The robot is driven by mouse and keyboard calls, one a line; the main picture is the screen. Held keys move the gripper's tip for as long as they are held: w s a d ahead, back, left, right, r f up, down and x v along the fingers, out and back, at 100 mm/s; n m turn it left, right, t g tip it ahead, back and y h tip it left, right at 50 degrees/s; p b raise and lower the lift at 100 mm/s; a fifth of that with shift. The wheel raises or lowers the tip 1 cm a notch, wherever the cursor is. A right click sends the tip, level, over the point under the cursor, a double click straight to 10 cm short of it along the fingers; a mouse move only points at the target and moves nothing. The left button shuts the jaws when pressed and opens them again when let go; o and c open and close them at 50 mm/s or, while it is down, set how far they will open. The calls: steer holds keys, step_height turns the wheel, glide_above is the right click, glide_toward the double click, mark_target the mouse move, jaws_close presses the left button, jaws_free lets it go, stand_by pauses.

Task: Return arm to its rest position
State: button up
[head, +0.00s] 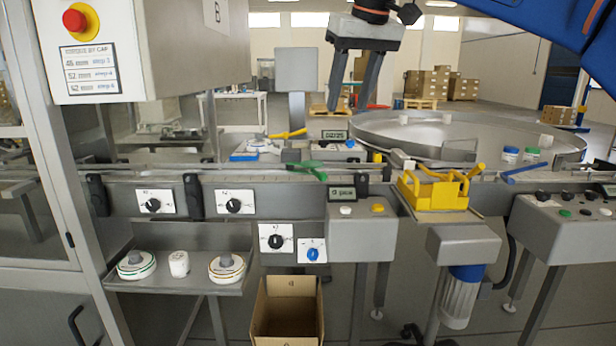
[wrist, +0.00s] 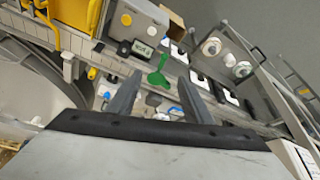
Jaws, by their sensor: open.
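My gripper (head: 357,84) is open and empty in the head view, high above the back of the conveyor line, with its two grey fingers pointing down. In the wrist view my gripper (wrist: 160,97) shows both fingers apart with nothing between them. Beyond the fingers lies a green-handled part (wrist: 160,72) on the line. The same green handle (head: 308,169) shows in the head view on the conveyor, below and left of the fingers. My blue and orange arm crosses the top right of the head view.
A conveyor rail (head: 240,178) runs across the front. A round metal table (head: 440,130) stands at the back right. A yellow fixture (head: 438,190) sits on the line. A shelf (head: 205,285) holds round parts, and an open cardboard box (head: 287,312) stands below. A control cabinet (head: 150,45) is upper left.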

steer(key=s+d+f+m, duration=0.1)
steer(key=s+d+f, duration=0.6)
steer(key=f, duration=0.7)
steer(key=s+d+f+m+h, duration=0.1)
steer(key=s+d+f+m, duration=0.1)
steer(key=s+d+f, duration=0.5)
steer(key=s+d+f+m, duration=0.1)
steer(key=s+d+f, duration=0.5)
steer(key=s+f, duration=0.5)
step_height(320, 180, down, 10)
steer(key=shift+s+d+r+m+t+h, duration=0.15)
steer(key=shift+s+d+m+t+h, duration=0.15)
steer(key=shift+s+d+t+h, duration=0.1)
